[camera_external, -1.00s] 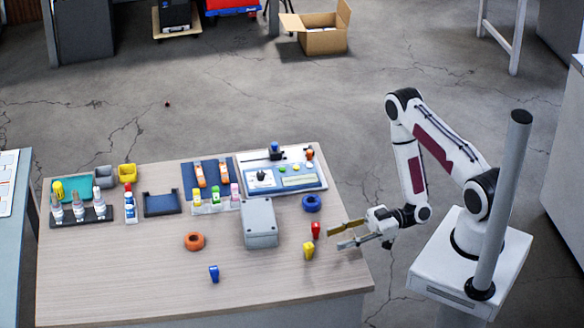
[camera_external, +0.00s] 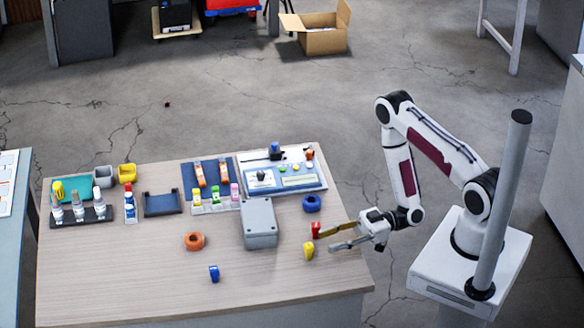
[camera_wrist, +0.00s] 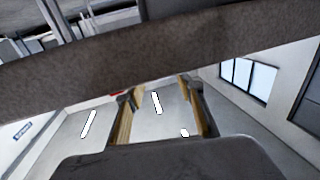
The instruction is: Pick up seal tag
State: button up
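No label marks which piece is the seal tag. Small upright pieces stand at the table's front: a red one (camera_external: 315,229), a yellow one (camera_external: 308,251) and a blue one (camera_external: 214,273). My gripper (camera_external: 326,242) is at the table's right edge, fingers apart and pointing left. Its far fingertip is close to the red piece; I cannot tell whether they touch. The yellow piece is just left of the near fingertip. In the wrist view my gripper (camera_wrist: 160,105) shows two separated fingers with nothing clearly between them. A sliver of red shows beside the left finger.
A grey box (camera_external: 260,222), an orange ring (camera_external: 194,241) and a blue ring (camera_external: 311,203) are on the table (camera_external: 110,270). Bottles, bins and a panel (camera_external: 290,186) fill the back. The front left is clear. A dark band (camera_wrist: 150,55) crosses the wrist view.

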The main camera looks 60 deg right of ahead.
aim_at(313, 247)
jog(key=shift+x, duration=2.6)
jog(key=shift+w+d, duration=0.1)
jog(key=c, duration=0.8)
